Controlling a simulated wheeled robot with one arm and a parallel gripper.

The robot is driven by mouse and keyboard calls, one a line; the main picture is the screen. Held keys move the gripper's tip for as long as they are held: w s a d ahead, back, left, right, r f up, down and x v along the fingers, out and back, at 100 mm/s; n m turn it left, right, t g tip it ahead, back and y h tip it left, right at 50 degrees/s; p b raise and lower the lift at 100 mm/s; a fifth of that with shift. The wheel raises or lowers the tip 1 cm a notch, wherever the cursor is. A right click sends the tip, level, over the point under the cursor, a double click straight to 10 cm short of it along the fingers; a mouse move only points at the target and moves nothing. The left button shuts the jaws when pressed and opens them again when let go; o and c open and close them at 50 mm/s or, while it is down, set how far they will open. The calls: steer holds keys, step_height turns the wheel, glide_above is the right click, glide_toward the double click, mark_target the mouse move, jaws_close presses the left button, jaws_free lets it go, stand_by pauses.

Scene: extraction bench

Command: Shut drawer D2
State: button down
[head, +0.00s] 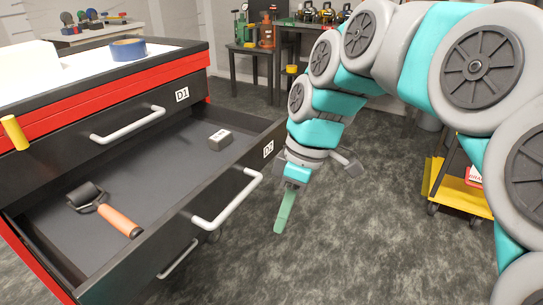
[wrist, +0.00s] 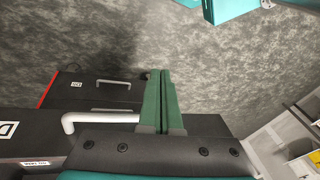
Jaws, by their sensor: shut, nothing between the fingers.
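Drawer D2 (head: 258,165) stands pulled out from the black and red cabinet in the head view. Its white bar handle (head: 228,205) faces right, toward the free floor. In the wrist view, my gripper (wrist: 160,74) is shut in front of a white bar handle (wrist: 100,119), partly hidden by the gripper's mount.
Drawer D1 (head: 150,120) above is shut. A blue tape roll (head: 128,50) lies on the cabinet top. A yellow cart (head: 458,190) stands at the right, and a dark table (head: 290,28) with equipment at the back. Grey floor is open around the drawer front.

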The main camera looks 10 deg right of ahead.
steer(key=w+d+r+n+t+y, duration=0.1)
steer(key=w+d+r+n, duration=0.15)
steer(key=w+n, duration=0.35)
steer(key=w+d+r+n+y, duration=0.1)
steer(key=w+d+n+y, duration=0.2)
steer(key=w, duration=0.4)
steer(key=w+d+r+n+t, duration=0.1)
steer(key=w+d+r+n, duration=0.1)
steer(key=w+d+n, duration=0.4)
steer(key=b, duration=0.3)
glide_toward(256, 169)
steer(key=shift+d+f+x, duration=0.25)
steer(key=shift+d+x, duration=0.05)
steer(key=shift+x, duration=1.7)
steer(key=shift+a+m, duration=0.4)
steer(key=shift+a, duration=0.1)
steer(key=shift+a, duration=0.1)
